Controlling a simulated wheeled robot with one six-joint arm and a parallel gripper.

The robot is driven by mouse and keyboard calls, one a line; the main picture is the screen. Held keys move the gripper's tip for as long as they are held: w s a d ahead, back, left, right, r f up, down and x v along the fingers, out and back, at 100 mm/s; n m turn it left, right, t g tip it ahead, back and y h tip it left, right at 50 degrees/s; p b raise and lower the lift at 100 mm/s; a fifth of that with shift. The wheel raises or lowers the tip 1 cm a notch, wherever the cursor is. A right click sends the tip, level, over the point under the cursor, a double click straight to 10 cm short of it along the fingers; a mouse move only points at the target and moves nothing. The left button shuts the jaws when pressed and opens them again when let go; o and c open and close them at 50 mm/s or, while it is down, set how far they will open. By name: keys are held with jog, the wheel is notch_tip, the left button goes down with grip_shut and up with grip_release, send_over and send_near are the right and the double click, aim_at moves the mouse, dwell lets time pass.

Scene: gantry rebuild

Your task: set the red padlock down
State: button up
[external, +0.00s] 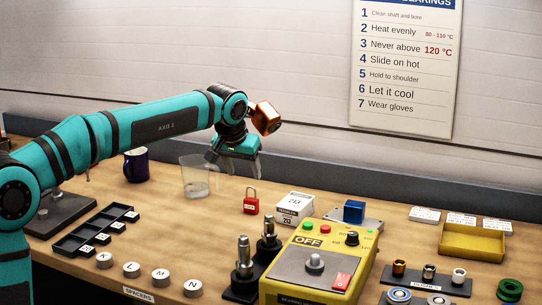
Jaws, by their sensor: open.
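The red padlock (251,206) stands upright on the wooden bench, shackle up, with a pale label on its body. My gripper (234,168) is open and empty, its fingers pointing down. In the picture it shows above and a little left of the padlock, apart from it. A clear beaker (195,179) stands left of the padlock, close to my gripper in the picture; how far apart in depth I cannot tell.
A white box (294,208) stands just right of the padlock. The yellow control box (325,262) and dark stand with metal shafts (244,258) are in front. A dark mug (136,165) and black compartment tray (96,231) are left. Bare bench lies between tray and padlock.

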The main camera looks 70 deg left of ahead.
jog(key=s+d+r+m+t, duration=0.2)
jog(key=s+d+r+t, duration=0.3)
jog(key=d, duration=0.6)
jog(key=s+d+r+m+t, duration=0.2)
jog(key=s+d+r, duration=0.1)
jog(key=s+d, duration=0.6)
jog(key=s+d+f+m+t+h, duration=0.1)
jog(key=s+d+m+t, duration=0.1)
jog(key=s+d, duration=0.5)
jog(key=s+d+m+t+h, duration=0.2)
jog(key=s+d+t, duration=0.3)
jog(key=s+d, duration=0.3)
jog(key=s, duration=0.4)
jog(key=shift+s+f+m, duration=0.35)
jog(key=shift+s+m, duration=0.05)
